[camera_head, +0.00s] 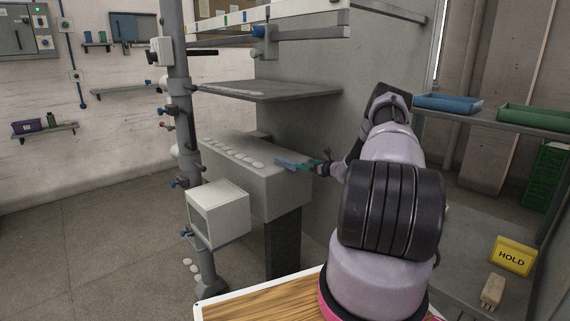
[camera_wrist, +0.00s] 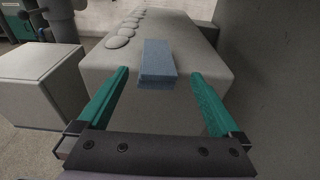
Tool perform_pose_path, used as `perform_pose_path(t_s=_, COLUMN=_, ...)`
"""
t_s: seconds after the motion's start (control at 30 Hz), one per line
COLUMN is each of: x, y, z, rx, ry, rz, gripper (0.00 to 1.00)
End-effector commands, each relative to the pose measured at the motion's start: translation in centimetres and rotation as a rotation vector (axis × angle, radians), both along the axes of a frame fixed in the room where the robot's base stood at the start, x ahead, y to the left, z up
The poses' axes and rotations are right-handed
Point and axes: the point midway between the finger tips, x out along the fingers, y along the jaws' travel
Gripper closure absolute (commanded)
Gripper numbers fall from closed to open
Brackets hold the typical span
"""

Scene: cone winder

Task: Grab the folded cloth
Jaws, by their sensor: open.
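The folded cloth (camera_wrist: 158,62) is a small blue block-like fold. In the wrist view it lies on top of the grey machine housing (camera_wrist: 190,35), close to its near edge. My gripper (camera_wrist: 160,82) is open, with its green fingers to the left and right of the cloth and apart from it. The cloth's near end lies about level with the fingertips. In the head view the cloth (camera_head: 285,162) shows as a small blue patch beside my gripper (camera_head: 312,165), partly hidden by it.
A row of several pale round discs (camera_head: 230,152) sits on the housing beyond the cloth. A grey shelf (camera_head: 265,90) hangs above it. A white box (camera_head: 218,213) and a grey post (camera_head: 183,130) stand to the left. A tall grey panel (camera_head: 330,75) rises behind.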

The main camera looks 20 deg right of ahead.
Motion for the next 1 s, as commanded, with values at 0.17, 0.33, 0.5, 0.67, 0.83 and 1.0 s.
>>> perform_pose_path(t_s=0.17, x=2.8, y=1.2, z=-0.5, rx=0.0, ry=-0.002, rz=0.002, gripper=0.0)
perform_pose_path(t_s=0.33, x=4.1, y=1.6, z=-0.6, rx=-0.001, ry=-0.002, rz=0.001, gripper=0.0)
perform_pose_path(t_s=0.5, x=5.8, y=2.7, z=-1.0, rx=-0.001, ry=-0.002, rz=0.003, gripper=0.0)
perform_pose_path(t_s=0.67, x=7.9, y=3.5, z=-1.4, rx=-0.001, ry=-0.002, rz=0.002, gripper=0.0)
perform_pose_path(t_s=0.83, x=8.8, y=3.7, z=-1.5, rx=-0.001, ry=-0.001, rz=0.0, gripper=0.0)
perform_pose_path(t_s=1.0, x=8.7, y=3.7, z=-1.5, rx=-0.001, ry=-0.001, rz=0.0, gripper=0.0)
